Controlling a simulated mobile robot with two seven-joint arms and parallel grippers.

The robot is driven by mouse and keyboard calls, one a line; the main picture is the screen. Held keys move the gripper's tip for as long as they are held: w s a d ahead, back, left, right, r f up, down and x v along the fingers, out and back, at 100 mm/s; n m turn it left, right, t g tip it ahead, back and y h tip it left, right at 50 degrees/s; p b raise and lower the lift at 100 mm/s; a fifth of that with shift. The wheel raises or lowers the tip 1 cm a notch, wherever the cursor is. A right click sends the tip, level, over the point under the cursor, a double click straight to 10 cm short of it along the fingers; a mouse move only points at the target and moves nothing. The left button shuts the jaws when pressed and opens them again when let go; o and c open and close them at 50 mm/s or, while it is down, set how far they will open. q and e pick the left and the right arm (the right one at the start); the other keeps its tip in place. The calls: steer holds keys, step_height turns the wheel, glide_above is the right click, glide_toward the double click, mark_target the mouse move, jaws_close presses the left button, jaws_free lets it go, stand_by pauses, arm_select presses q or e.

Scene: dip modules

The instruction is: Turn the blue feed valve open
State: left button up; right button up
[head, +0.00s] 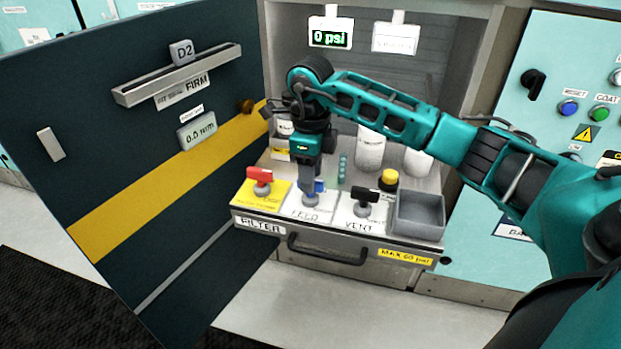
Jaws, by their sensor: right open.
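The blue feed valve (319,187) stands on the white plate labelled FEED, in the middle of the pulled-out drawer's front row. My right gripper (311,188) points down right over it, and its fingers hide most of the blue handle. The jaws are open, with the fingertips at the height of the handle; I cannot tell whether they touch it. The handle's angle is hard to read behind the fingers. A display (330,38) above reads 0 psi. My left gripper is not in view.
A red-handled valve (261,176) stands on a yellow plate to the left, and a black vent valve (366,197) to the right. A grey bin (419,213) sits at the drawer's right end. White containers (369,150) stand behind. An open dark door (60,190) fills the left.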

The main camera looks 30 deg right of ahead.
steer(key=shift+f, duration=0.45)
jaws_close()
